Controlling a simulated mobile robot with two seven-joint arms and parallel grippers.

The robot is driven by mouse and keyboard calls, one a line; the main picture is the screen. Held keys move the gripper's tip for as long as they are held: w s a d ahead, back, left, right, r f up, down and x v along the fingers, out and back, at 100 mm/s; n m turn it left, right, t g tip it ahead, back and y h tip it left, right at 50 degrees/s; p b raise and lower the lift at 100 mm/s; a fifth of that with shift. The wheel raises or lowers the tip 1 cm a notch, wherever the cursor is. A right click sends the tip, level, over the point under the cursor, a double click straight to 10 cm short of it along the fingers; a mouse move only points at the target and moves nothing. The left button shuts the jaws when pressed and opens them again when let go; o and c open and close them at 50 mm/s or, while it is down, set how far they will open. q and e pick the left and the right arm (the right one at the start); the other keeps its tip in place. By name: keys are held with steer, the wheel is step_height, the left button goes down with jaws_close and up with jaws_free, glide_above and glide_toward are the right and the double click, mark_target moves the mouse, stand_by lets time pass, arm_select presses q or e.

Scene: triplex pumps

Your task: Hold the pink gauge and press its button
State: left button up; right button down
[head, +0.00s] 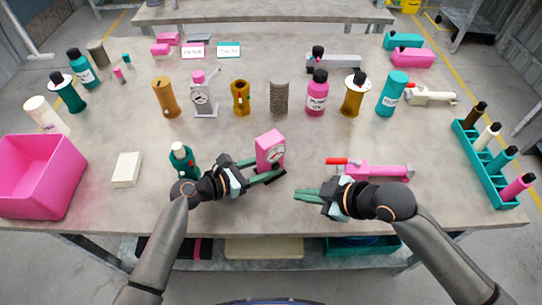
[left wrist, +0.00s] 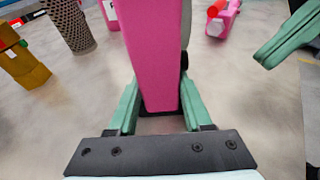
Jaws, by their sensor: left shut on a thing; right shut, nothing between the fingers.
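The pink gauge (head: 268,148) stands upright near the front middle of the table, its round dial facing the right front in the head view. My left gripper (head: 262,172) is shut on the lower part of the gauge. In the left wrist view the gauge's pink body (left wrist: 157,50) rises between the two green fingers (left wrist: 158,105). I cannot make out its button. My right gripper (head: 308,194) is shut and empty, to the right of the gauge and apart from it. Its green fingertips also show at the upper right of the left wrist view (left wrist: 290,38).
A pink tool with a red tip (head: 375,170) lies just behind my right gripper. A dark green bottle (head: 183,160) stands close behind my left wrist. A white block (head: 126,170) and a pink bin (head: 40,178) are at left, a teal rack (head: 470,150) at right.

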stand_by(0.4)
arm_select(q)
steer(key=o, duration=1.1)
steer(key=shift+c, duration=0.2)
steer(key=shift+a, duration=0.1)
